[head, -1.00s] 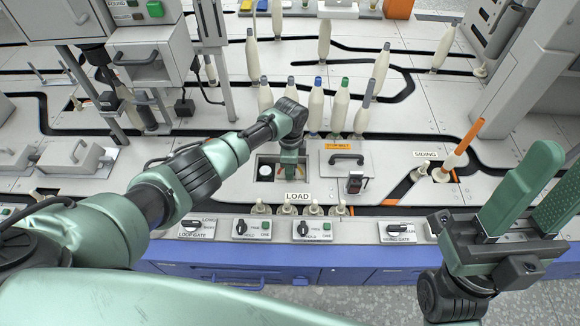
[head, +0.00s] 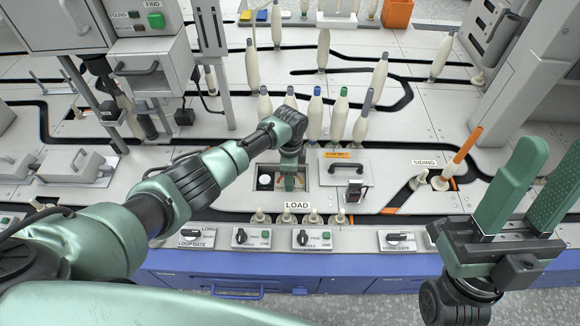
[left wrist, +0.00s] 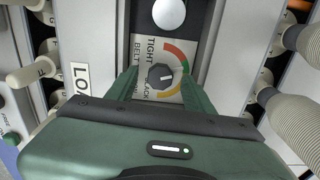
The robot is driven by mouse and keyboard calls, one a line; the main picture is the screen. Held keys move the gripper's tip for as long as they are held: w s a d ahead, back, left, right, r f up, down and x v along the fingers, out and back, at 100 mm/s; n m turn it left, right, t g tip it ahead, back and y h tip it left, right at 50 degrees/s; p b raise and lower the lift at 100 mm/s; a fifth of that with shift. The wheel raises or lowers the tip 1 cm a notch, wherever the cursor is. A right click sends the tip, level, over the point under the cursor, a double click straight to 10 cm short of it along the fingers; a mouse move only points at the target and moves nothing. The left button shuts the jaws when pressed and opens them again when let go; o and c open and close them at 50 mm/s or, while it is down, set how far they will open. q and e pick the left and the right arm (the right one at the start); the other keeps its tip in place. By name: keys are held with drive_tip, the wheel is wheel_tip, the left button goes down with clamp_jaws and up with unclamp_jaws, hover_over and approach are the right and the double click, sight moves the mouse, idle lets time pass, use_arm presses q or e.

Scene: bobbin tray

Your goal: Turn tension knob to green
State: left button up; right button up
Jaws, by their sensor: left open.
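The tension knob (left wrist: 160,75) is a small dark round knob in the left wrist view. A white mark on it points right. Around its right side runs a coloured arc with red above, a little green at the right and orange-yellow below. The dial plate (left wrist: 146,58) reads TIGHT and SLACK. My left gripper (left wrist: 160,88) is open, with one green finger on each side of the knob; I cannot tell whether they touch it. In the head view my left gripper (head: 290,184) reaches into the recess and hides the knob. My right gripper (head: 548,165) is open and empty at the right.
A white round piece (left wrist: 169,14) sits beside the dial, in the same recess. The LOAD label (head: 297,205) and several pegs lie in front. A hatch with a dark handle (head: 344,168) is to the right. Several bobbins (head: 314,115) stand behind.

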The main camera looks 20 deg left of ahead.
use_arm(q)
wheel_tip(320, 180, up, 4)
drive_tip(key=shift+f+p, duration=0.2)
drive_tip(key=shift+p, duration=0.7)
wheel_tip(320, 180, up, 3)
drive_tip(key=shift+r+p, duration=0.2)
drive_tip(key=shift+p, duration=0.6)
drive_tip(key=shift+r, duration=0.1)
use_arm(e)
drive_tip(key=w+a+f+g+h, duration=0.2)
drive_tip(key=w+f+g, duration=0.8)
drive_tip(key=w, duration=0.2)
drive_tip(key=shift+w+h, duration=0.3)
drive_tip(key=shift+w, duration=0.05)
drive_tip(key=shift+f, duration=0.1)
